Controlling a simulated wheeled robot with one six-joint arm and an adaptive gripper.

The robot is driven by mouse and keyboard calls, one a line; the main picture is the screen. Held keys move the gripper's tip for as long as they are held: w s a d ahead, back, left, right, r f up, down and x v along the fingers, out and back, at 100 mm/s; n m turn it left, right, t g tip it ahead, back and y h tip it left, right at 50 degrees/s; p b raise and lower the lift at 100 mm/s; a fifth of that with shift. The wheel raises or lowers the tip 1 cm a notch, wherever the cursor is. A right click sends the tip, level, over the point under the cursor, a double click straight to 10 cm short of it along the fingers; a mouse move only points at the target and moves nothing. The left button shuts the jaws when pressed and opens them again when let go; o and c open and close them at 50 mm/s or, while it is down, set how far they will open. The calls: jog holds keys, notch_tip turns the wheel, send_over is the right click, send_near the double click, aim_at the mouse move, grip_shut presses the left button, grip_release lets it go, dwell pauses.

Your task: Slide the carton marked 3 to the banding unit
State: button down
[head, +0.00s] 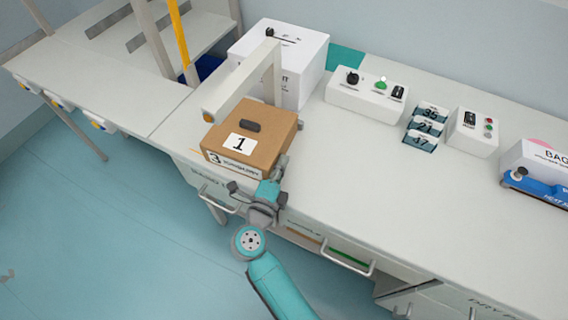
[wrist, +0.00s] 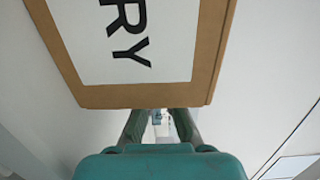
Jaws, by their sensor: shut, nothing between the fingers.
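A brown carton (head: 262,137) sits at the front edge of the left part of the counter, under a beige arch. Its front label carries a 3 and small print; its top has a white label with a 1 and a dark handle. In the wrist view the carton's labelled face (wrist: 150,95) fills the top, with "RY" readable. My gripper (head: 281,163) is low at the carton's right front corner, shut and empty. In the wrist view its fingers (wrist: 157,116) reach the carton's edge; I cannot tell whether they touch.
A white box (head: 309,75) with the arch stands behind the carton. A control box (head: 366,97), numbered tags (head: 425,128), a second control box (head: 474,133) and a blue-based unit (head: 535,186) stand to the right. The counter's front middle is clear. Drawer handles (head: 347,262) jut out below.

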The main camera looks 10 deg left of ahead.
aim_at(264, 153)
jog(key=shift+w+a, duration=0.45)
jog(key=shift+a, duration=0.45)
jog(key=shift+w+a, duration=0.5)
jog(key=shift+a, duration=0.45)
jog(key=shift+w+a, duration=0.45)
jog(key=shift+a, duration=0.45)
